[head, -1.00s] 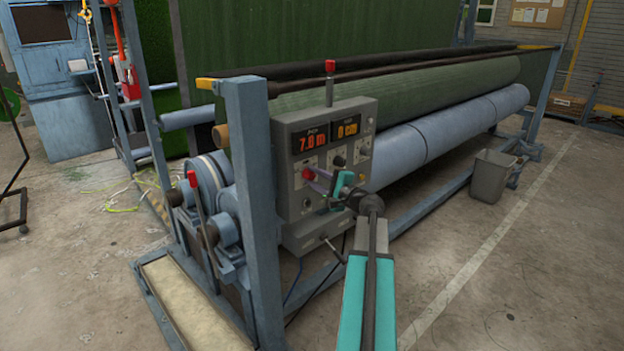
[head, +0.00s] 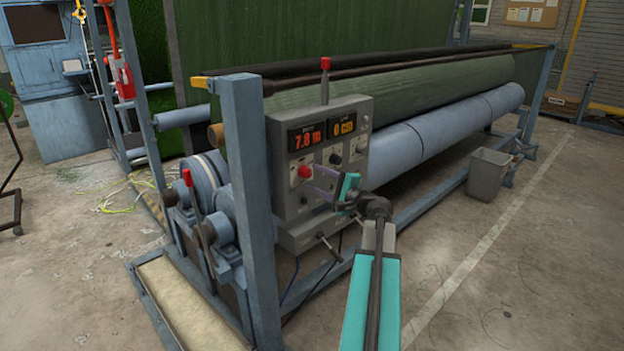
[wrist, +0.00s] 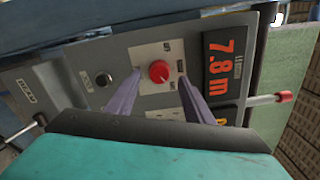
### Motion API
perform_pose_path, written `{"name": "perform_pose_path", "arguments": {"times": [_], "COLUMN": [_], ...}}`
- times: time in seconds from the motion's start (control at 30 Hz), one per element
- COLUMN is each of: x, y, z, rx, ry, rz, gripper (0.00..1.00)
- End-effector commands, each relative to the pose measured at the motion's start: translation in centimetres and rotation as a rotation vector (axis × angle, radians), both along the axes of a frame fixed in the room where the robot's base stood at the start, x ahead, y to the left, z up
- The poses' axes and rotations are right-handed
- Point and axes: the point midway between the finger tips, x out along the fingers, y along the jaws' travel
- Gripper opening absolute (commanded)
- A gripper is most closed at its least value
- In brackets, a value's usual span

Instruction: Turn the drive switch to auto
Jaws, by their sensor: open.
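The grey control panel (head: 338,140) stands at the near end of the roller frame. A red knob (head: 304,172) sits on a pale plate under the left display; its small labels are too small to read. In the wrist view the red knob (wrist: 159,71) appears between the two purple fingers of my gripper (wrist: 158,80). My gripper is open and empty. In the head view my gripper (head: 322,190) is just right of and below the red knob, with no clear contact. A black knob (head: 335,158) is to the right of the red one.
The left display (head: 307,136) reads 7.8 m and the right one (head: 345,128) 0 cm. A blue post (head: 248,190) stands close left of the panel. A red-tipped lever (head: 197,215) is further left.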

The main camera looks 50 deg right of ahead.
Motion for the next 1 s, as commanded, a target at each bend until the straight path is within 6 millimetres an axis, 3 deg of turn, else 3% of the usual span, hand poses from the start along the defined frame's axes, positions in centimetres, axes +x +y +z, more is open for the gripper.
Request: {"name": "perform_pose_path", "arguments": {"times": [0.5,0.7,1.0], "x": [-8.1,-9.4,-9.5], "y": [0.7,0.7,0.7], "z": [0.0,0.0,0.1], "rx": [0.0,0.0,0.0], "ry": [-0.002,-0.002,-0.001], "rz": [-0.002,-0.001,0.001], "gripper": [0.48,0.48,0.48]}}
